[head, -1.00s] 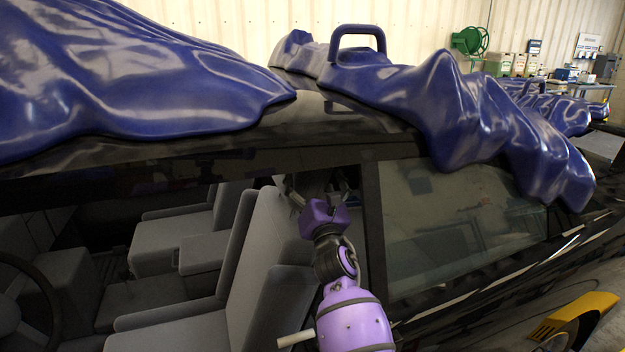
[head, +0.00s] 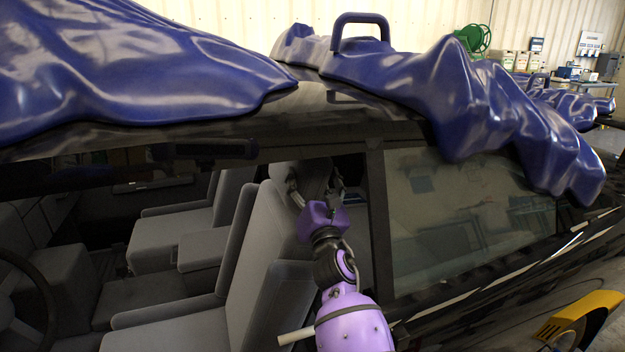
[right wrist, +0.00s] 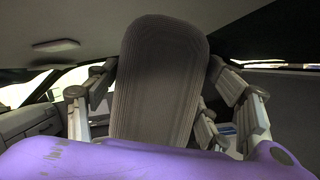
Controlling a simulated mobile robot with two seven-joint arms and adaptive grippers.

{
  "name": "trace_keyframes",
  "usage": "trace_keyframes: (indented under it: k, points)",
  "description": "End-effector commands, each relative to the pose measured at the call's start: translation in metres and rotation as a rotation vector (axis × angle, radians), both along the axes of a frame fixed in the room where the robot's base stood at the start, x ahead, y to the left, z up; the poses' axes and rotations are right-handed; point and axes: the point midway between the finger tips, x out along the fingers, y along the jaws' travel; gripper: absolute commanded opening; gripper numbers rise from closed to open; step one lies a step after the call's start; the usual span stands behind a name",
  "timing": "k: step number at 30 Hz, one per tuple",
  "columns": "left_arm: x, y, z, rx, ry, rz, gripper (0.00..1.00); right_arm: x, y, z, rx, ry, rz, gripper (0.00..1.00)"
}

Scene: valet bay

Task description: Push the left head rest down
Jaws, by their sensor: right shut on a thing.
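The grey fabric head rest (head: 309,176) stands on top of the grey front seat (head: 265,245) nearest the open side of the car. My right gripper (head: 316,188) reaches in through the window opening and is shut on the head rest, one finger on each side. In the right wrist view the head rest (right wrist: 158,80) rises upright between the two fingers, above the purple palm. Its posts and lower edge are hidden behind the palm. My left gripper is in neither view.
The dark roof edge (head: 300,130) runs just above the gripper, and the door pillar (head: 378,215) stands close to its right. A steering wheel (head: 38,290) is at the far left. A blue cover with a handle (head: 360,35) lies on the roof.

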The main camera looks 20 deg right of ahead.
Motion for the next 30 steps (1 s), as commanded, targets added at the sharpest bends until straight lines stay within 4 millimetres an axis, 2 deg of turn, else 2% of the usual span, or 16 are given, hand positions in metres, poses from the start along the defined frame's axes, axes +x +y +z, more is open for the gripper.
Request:
trace_keyframes:
  k: [1,3,4,8,20,23,30]
  points:
    - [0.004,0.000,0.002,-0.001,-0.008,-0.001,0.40,0.000,0.002,-0.010,0.001,0.016,0.002,0.27]
    - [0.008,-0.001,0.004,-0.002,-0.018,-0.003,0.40,0.000,0.002,-0.010,0.001,0.018,0.001,0.27]
    - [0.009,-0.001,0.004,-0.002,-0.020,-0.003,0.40,0.000,0.002,-0.011,0.002,0.018,0.002,0.77]
    - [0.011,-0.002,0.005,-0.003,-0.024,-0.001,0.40,0.000,0.002,-0.009,0.001,0.014,0.001,0.93]
    - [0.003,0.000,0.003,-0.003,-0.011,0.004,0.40,-0.003,0.001,-0.006,0.001,0.009,0.000,0.93]
    - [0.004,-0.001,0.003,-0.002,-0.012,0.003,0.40,-0.012,0.001,-0.011,0.000,0.011,0.000,0.93]
    - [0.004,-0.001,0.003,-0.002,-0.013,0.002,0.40,-0.058,0.006,-0.029,0.001,0.012,-0.001,0.93]
